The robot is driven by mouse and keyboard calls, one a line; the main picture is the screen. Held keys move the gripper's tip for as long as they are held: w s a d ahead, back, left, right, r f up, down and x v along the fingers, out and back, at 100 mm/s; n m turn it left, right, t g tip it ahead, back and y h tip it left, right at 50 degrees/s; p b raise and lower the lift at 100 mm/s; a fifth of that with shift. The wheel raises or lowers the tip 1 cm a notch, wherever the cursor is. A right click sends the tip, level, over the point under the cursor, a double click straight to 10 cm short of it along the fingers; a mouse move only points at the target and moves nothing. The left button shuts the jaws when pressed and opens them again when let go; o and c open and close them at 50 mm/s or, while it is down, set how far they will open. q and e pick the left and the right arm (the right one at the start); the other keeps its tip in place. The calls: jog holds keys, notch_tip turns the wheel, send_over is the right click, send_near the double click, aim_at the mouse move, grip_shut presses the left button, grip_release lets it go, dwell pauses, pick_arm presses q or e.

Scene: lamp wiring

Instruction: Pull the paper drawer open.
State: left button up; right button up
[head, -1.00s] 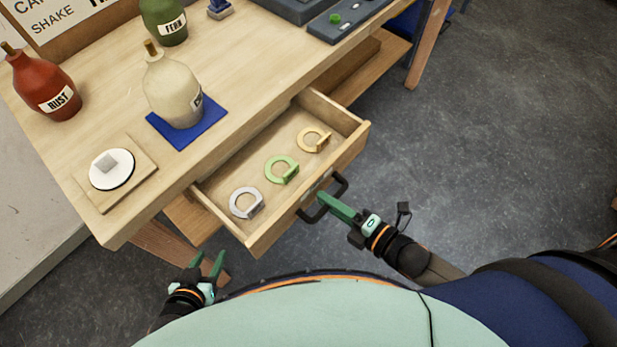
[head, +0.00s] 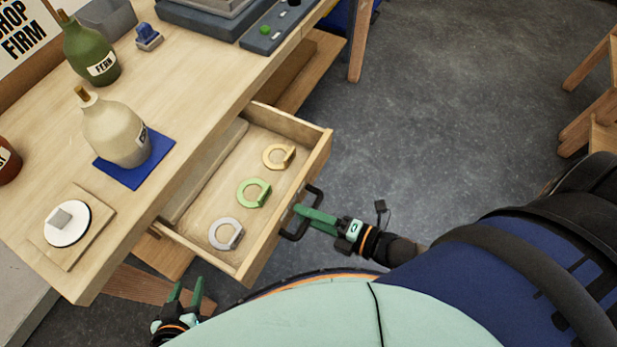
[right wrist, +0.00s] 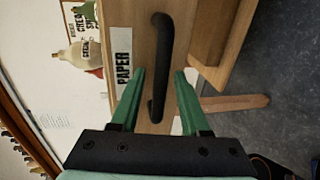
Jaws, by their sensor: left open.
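The paper drawer (head: 258,252) stands well out from under the workbench, and its inside shows. Its front bears a PAPER label (right wrist: 123,62) in the right wrist view. The black bar handle (head: 291,228) also shows in that view (right wrist: 163,50). My right gripper (head: 300,213) is at the handle. In the right wrist view its green fingers (right wrist: 160,78) lie on either side of the bar, with gaps visible. My left gripper (head: 187,287) is open and empty, below the drawer's near corner.
Grey (head: 226,233), green (head: 253,193) and yellow (head: 279,156) rings lie in the drawer. A cream bottle (head: 115,132) on a blue mat (head: 133,178) and a green bottle (head: 90,50) stand on the bench (head: 190,90). Clear floor (head: 430,120) lies right.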

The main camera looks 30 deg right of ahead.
jog(key=shift+s, duration=0.1)
dwell(0.4)
pick_arm(q)
jog(key=shift+r, duration=0.1)
pick_arm(e)
jog(key=v, duration=1.2)
jog(key=shift+s, duration=0.15)
jog(key=shift+d, duration=0.15)
